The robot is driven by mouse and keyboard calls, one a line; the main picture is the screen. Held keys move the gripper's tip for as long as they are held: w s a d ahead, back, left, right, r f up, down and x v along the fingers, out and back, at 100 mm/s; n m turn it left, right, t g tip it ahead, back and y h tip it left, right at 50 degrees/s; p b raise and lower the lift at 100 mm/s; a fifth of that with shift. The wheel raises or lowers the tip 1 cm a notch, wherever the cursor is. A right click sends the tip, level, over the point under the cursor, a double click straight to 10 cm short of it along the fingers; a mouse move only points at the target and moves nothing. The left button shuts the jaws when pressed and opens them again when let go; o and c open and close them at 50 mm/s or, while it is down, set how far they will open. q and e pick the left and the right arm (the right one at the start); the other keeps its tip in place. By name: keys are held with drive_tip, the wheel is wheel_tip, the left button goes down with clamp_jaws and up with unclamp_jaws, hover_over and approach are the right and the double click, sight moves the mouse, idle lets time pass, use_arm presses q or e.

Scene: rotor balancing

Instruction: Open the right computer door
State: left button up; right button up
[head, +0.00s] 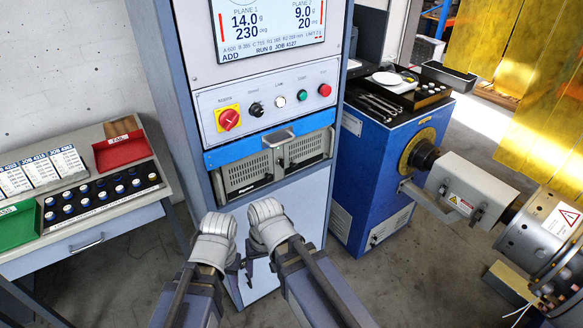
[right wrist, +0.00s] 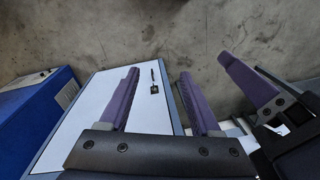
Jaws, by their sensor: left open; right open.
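The right computer (head: 305,149) sits in an open bay of the grey cabinet, behind a grey front with a dark grille. The left computer (head: 247,175) sits beside it. Both fronts look shut. A blue strip with a silver handle (head: 278,138) runs above them and partly covers their inner edges. My left gripper (head: 236,268) and right gripper (head: 249,264) hang low in front of the cabinet, below the computers, with fingers partly hidden. In the right wrist view my right gripper (right wrist: 160,103) is open and empty, above the pale lower door. A left gripper finger (right wrist: 250,80) shows there.
The pale lower cabinet door (right wrist: 95,115) has a small black latch (right wrist: 154,88). Above the bay are a control panel with a red knob (head: 229,119) and a screen (head: 262,25). A blue machine (head: 375,165) stands at right, a parts table (head: 105,235) at left.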

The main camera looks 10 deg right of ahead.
drive_tip(key=w+a+f+m+t+y+b, duration=0.1)
drive_tip(key=w+f+m+t+y+b, duration=0.3)
drive_tip(key=w+m+b, duration=0.4)
drive_tip(key=m+t+y+b, duration=0.1)
drive_tip(key=m+t+b, duration=1.05)
drive_tip(key=m, duration=1.35)
approach(296, 168)
drive_tip(key=t+p, duration=0.1)
drive_tip(key=p, duration=0.1)
drive_tip(key=shift+f+x, duration=0.2)
drive_tip(key=shift+x, duration=1.85)
drive_tip(key=shift+f+x, duration=0.2)
drive_tip(key=shift+x, duration=1.9)
use_arm(q)
wheel_tip(296, 168, down, 20)
drive_tip(key=shift+r, duration=0.25)
use_arm(e)
drive_tip(key=shift+s+a, duration=0.1)
drive_tip(key=shift+a, duration=0.05)
use_arm(q)
drive_tip(key=shift+w, duration=0.1)
use_arm(e)
drive_tip(key=shift+c, duration=0.2)
clamp_jaws()
